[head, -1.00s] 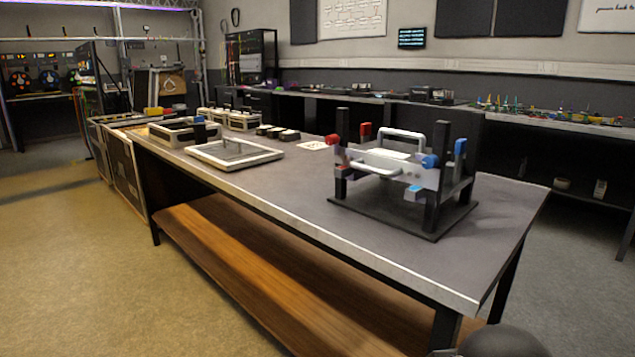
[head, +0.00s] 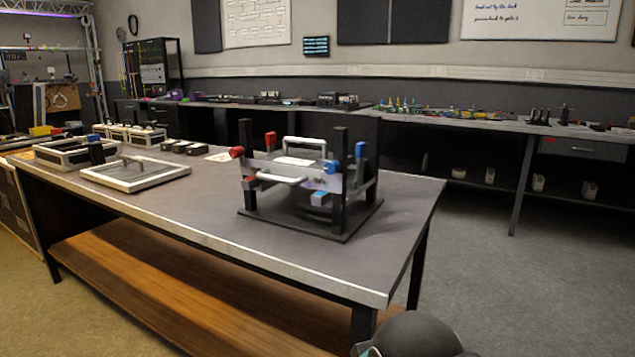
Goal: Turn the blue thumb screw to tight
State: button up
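A black-framed fixture (head: 340,215) stands on the near workbench, with upright posts, a grey crossbar and light handles. A blue knob (head: 332,167) sits at the right end of the front crossbar, and a second blue part (head: 361,150) sits on the rear right post. A smaller blue piece (head: 320,198) shows low under the crossbar. I cannot tell for certain which is the thumb screw, or how tight any is. Red knobs (head: 237,152) are on the left side. My gripper is not in view; only a dark rounded part of my body shows at the bottom.
The workbench (head: 210,205) has a wooden lower shelf (head: 130,290). A white-framed tray (head: 135,178) and small dark blocks lie to the left of the fixture. The bench top right of the fixture is clear, with open floor (head: 520,280) beyond.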

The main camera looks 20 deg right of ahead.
aim_at(331, 168)
jog(key=u, duration=1.7)
jog(key=k, duration=0.65)
jog(key=z, duration=1.4)
